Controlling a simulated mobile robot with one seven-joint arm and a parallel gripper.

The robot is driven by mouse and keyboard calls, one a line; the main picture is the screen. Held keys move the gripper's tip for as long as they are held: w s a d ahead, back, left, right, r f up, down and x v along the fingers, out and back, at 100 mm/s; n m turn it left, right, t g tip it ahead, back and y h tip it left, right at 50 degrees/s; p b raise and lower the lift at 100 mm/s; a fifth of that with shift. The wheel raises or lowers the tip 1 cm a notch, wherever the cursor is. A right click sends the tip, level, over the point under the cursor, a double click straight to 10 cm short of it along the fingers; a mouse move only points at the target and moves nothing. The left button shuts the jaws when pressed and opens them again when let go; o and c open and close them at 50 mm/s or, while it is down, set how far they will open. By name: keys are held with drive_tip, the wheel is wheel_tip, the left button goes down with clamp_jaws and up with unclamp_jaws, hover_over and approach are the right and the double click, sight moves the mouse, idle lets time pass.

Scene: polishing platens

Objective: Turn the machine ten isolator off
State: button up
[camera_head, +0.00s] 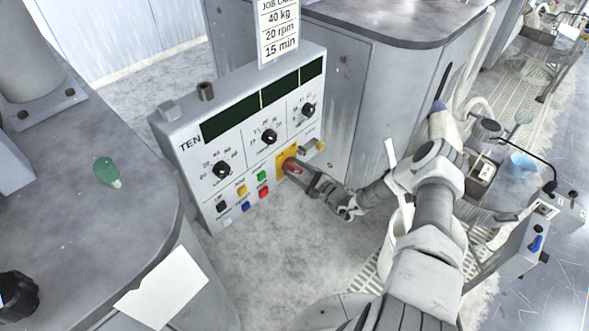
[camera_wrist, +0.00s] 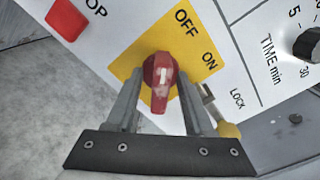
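The machine ten isolator is a red rotary handle on a yellow plate (camera_head: 286,157) at the lower right of the panel face marked TEN. In the wrist view the red handle (camera_wrist: 161,78) bears a white mark, and OFF and ON are printed above and to the right of it. My gripper (camera_wrist: 160,88) is at the panel with one finger on each side of the handle. Narrow gaps seem to show between fingers and handle, so it looks open. In the head view my gripper (camera_head: 299,169) partly hides the handle.
The control box (camera_head: 180,125) carries dials, dark displays and coloured push buttons left of the isolator. A red stop button (camera_wrist: 67,18) is close by. A brass-coloured padlock (camera_wrist: 228,130) hangs beside the plate, near my right finger. A grey platen table (camera_head: 90,230) stands at left.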

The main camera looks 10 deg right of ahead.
drive_tip(key=p+v, duration=0.2)
drive_tip(key=v, duration=1.5)
drive_tip(key=shift+s, duration=0.15)
drive_tip(key=shift+d+r, duration=0.1)
